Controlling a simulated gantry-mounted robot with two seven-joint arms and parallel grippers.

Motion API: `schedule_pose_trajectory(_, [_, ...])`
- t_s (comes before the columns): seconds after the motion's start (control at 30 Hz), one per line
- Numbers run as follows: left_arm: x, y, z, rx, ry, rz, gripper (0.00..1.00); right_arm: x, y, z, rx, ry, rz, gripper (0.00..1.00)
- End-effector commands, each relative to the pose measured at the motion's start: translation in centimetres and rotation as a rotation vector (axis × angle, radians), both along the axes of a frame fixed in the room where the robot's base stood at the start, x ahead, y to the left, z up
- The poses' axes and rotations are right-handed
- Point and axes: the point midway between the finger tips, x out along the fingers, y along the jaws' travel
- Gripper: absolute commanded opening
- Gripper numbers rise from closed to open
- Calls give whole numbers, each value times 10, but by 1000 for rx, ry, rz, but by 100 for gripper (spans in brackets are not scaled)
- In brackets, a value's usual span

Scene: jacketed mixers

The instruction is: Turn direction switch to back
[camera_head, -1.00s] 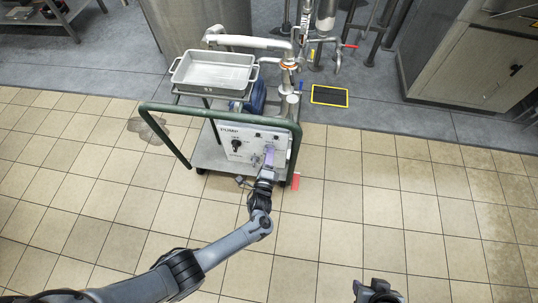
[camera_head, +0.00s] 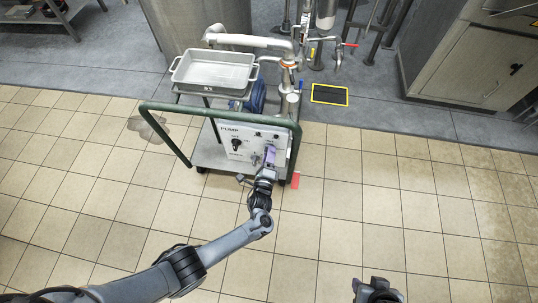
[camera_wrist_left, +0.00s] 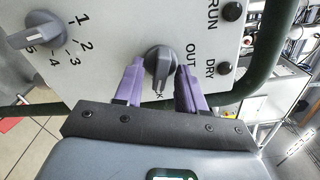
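The direction switch is a grey knob (camera_wrist_left: 160,60) on the white pump panel (camera_head: 240,155). In the left wrist view it sits beside a label reading OUT, and part of another label shows below it. My left gripper (camera_wrist_left: 160,85) has its two purple fingers apart, one on each side of the knob. Whether either finger touches it I cannot tell. In the head view the left gripper (camera_head: 270,157) covers the switch. My right gripper (camera_head: 377,292) is at the bottom edge, only partly in frame, its fingers not clear.
A numbered dial (camera_wrist_left: 36,32) is left of the switch in the wrist view, with dark RUN (camera_wrist_left: 232,11) and DRY (camera_wrist_left: 225,68) indicators on the right. A green cart rail (camera_head: 215,113) frames the panel. A metal tray (camera_head: 213,72) sits on top.

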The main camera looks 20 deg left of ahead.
Motion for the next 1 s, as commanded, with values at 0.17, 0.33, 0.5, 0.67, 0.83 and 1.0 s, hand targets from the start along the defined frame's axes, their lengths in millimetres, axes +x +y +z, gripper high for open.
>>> schedule_pose_trajectory(0.17, [0, 0, 0, -1, 0, 0, 40, 0, -1, 0, -5, 0, 4, 43])
schedule_pose_trajectory(0.33, [-3, -1, 1, -1, 0, 0, 40, 0, -1, 2, -6, 0, 4, 43])
schedule_pose_trajectory(0.5, [-19, -4, 2, -2, 1, -2, 40, 0, -1, 10, -5, 0, 4, 43])
schedule_pose_trajectory(0.67, [-45, -9, 2, -2, 3, -1, 40, 0, -1, 21, -2, 0, 1, 43])
schedule_pose_trajectory(0.83, [-74, -15, 2, -1, 2, -1, 40, 0, 0, 30, 1, 0, -1, 43])
schedule_pose_trajectory(1.0, [-94, -19, 1, -1, 1, -1, 40, 0, 1, 35, 4, 0, -3, 43])
